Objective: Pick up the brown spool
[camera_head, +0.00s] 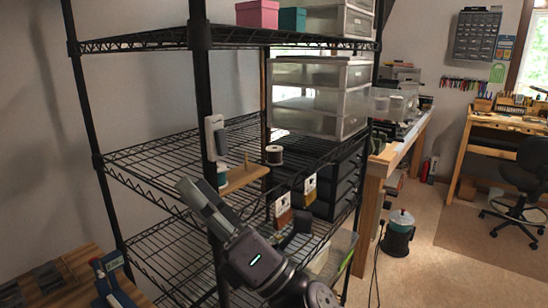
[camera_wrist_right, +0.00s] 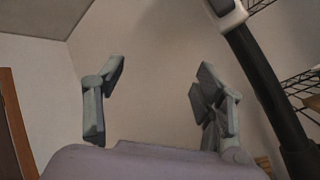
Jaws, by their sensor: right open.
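The brown spool (camera_head: 274,155), with a pale top and dark brown winding, stands upright on the middle wire shelf (camera_head: 165,155) of the black rack in the head view. My right gripper (camera_head: 194,196) is in front of the rack, lower and to the left of the spool, clear of it. In the right wrist view its two fingers (camera_wrist_right: 162,75) are spread, with only bare wall between them. The spool does not show in that view. My left gripper is not in view.
A wooden board with a peg (camera_head: 243,178) sits left of the spool; a teal spool (camera_head: 222,174) is partly behind the black front post (camera_head: 204,100). Clear drawers (camera_head: 318,97) stand behind right. A wooden table (camera_head: 85,268) is lower left.

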